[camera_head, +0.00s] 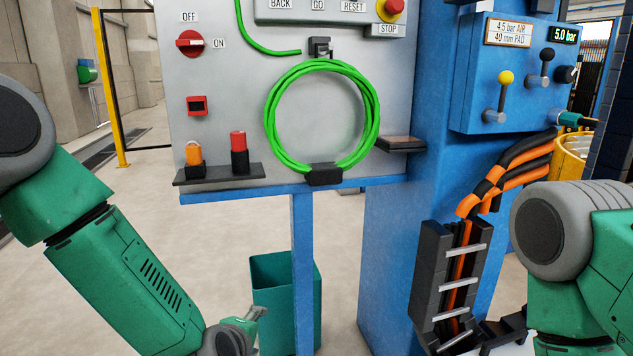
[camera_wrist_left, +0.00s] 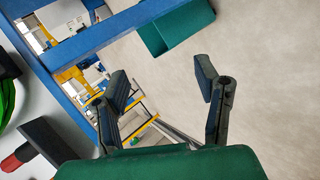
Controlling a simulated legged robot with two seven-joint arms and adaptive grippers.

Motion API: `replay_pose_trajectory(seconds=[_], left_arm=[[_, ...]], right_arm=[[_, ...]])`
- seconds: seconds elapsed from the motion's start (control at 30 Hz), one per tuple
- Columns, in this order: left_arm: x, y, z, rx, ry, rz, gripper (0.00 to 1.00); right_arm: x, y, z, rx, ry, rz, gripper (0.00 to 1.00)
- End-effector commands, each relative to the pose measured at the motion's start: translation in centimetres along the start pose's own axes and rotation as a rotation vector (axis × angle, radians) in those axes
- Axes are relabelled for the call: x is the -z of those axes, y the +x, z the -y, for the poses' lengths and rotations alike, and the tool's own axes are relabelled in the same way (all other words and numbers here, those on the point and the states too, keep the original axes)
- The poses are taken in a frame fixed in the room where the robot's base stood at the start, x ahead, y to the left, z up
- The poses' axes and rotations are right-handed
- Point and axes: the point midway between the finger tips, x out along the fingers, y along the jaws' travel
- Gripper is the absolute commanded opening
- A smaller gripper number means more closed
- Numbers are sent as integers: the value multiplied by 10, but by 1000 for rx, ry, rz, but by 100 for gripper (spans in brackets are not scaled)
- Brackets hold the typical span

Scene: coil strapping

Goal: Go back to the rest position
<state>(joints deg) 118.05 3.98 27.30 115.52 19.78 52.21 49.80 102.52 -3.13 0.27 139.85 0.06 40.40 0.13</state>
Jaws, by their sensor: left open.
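My left arm comes in from the left in the head view, hanging down in front of the panel, with only a small part of its gripper (camera_head: 255,318) showing near the bottom. In the left wrist view my left gripper (camera_wrist_left: 165,90) is open, its two dark fingers wide apart with nothing between them. My right arm shows at the right edge of the head view, bent downward; its gripper is out of the frame. A green coil (camera_head: 272,128) hangs on the grey panel (camera_head: 220,110), held by black brackets at top and bottom.
A small shelf (camera_head: 218,176) carries an orange padlock (camera_head: 194,154) and a red-topped part (camera_head: 239,150). A green bin (camera_head: 270,290) stands on the floor behind the blue post (camera_head: 302,250). A blue valve box (camera_head: 520,70) with levers is at right. Open floor lies at left.

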Motion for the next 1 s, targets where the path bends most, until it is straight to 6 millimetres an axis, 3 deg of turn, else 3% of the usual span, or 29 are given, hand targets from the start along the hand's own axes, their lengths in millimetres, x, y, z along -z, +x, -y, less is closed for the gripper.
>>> replay_pose_trajectory(seconds=[0.03, 0.1, 0.17, 0.3, 0.4, 0.5, 0.6, 0.7, 1.0], left_arm=[[1, -5, 43, 74, 122, 24, 57], [4, -16, 96, 166, 295, 70, 57], [9, -29, 140, 243, 437, 117, 57], [23, -74, 236, 419, 755, 266, 57], [35, -114, 290, 525, 949, 393, 57], [46, -151, 329, 602, 1095, 511, 57], [54, -177, 352, 649, 1189, 599, 57], [58, -192, 362, 671, 1236, 648, 57], [59, -194, 364, 675, 1245, 658, 57]], right_arm=[[0, 0, 0, 0, 0, 0, 100], [0, 0, 0, 0, 0, 0, 100], [0, 0, 0, 0, 0, 0, 100], [0, 0, 0, 0, 0, 0, 100], [0, -1, 0, 0, 0, 0, 100], [0, -1, 0, 0, 0, 0, 100], [0, -1, 0, 0, 0, 0, 100], [0, -1, 0, 0, 0, 0, 100], [0, -1, 0, 0, 0, 0, 100]])
